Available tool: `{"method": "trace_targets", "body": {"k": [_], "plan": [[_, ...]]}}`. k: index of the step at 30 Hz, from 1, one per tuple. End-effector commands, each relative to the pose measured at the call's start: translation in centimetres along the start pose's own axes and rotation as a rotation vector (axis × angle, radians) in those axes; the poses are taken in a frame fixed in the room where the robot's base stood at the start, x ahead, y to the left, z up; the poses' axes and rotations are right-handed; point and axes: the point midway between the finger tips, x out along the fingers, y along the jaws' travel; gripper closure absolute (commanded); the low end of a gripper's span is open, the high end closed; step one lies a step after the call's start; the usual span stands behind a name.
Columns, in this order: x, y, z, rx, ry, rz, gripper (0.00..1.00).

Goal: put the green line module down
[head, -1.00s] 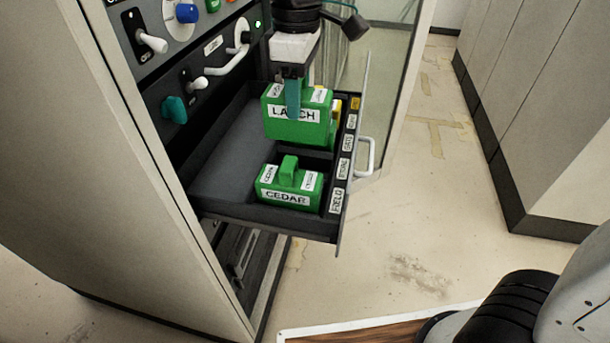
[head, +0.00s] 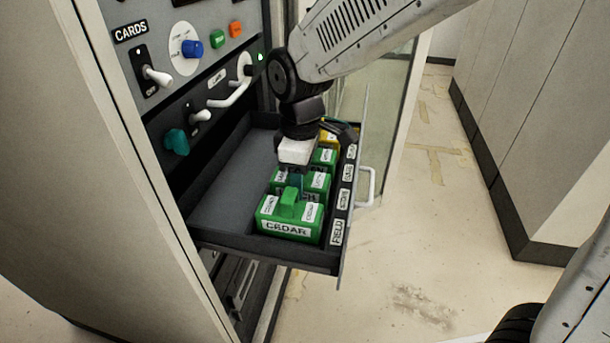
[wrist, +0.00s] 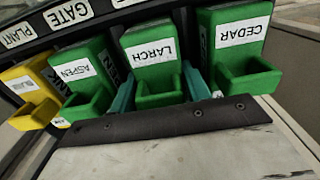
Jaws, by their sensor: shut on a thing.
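The green line module labelled LARCH (head: 317,181) is down in the open drawer, in the row along its labelled front. It also shows in the wrist view (wrist: 153,52), upright between the green CEDAR module (wrist: 236,45) and the green ASPEN module (wrist: 78,70). My gripper (head: 297,182) is shut on LARCH, with a teal finger on each side of its handle in the wrist view (wrist: 158,90). In the head view, CEDAR (head: 288,230) partly hides LARCH and the fingertips. Whether LARCH rests on the drawer floor is hidden.
A yellow module (wrist: 25,92) stands beyond ASPEN. The drawer's front edge (head: 343,200) carries several labels, FIELD nearest. The wide rear part of the drawer floor (head: 232,175) is empty. The cabinet panel (head: 205,75) has knobs, switches and a white handle above the drawer.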

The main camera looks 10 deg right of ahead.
Motion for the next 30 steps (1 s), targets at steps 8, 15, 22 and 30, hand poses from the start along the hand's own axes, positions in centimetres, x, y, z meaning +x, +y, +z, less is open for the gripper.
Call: {"method": "trace_targets", "body": {"k": [8, 15, 22, 30], "plan": [[0.2, 0.0, 0.0, 0.000, 0.000, 0.000, 0.39], [0.2, 0.0, 0.0, 0.000, 0.000, 0.000, 0.31], [-1.1, 0.0, 0.0, 0.000, 0.001, 0.001, 0.31], [-6.7, 0.1, -0.1, 0.000, 0.003, 0.003, 0.31]]}}
